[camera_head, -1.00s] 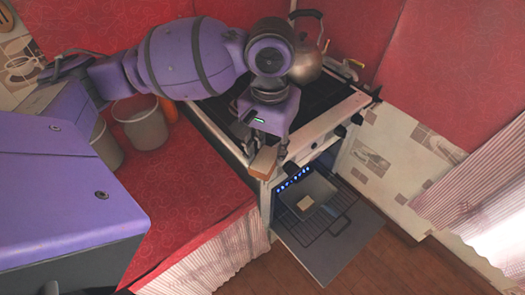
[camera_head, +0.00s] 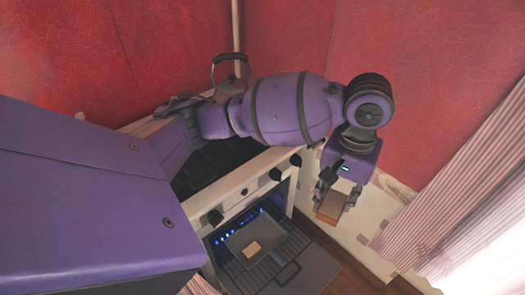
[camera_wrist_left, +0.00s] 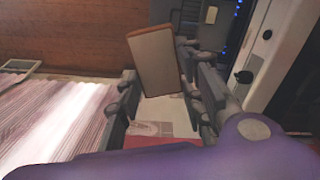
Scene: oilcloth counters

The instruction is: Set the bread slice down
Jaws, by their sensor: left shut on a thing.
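My left gripper (camera_head: 336,198) is shut on a brown bread slice (camera_head: 330,208), held in the air to the right of the stove front. In the left wrist view the slice (camera_wrist_left: 153,62) shows its pale broad face and darker crust edge, between the fingers of my left gripper (camera_wrist_left: 158,72). Nothing shows beneath the slice but wall and floor. Another pale slice-like piece (camera_head: 252,249) lies on a tray (camera_head: 240,238) inside the open oven. My right gripper is not in view.
The stove (camera_head: 240,190) stands left of the held slice, with dark knobs along its front. Its oven door (camera_head: 305,275) is open, low down. A metal kettle (camera_head: 230,82) stands behind my arm. A striped curtain (camera_head: 470,200) hangs at the right.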

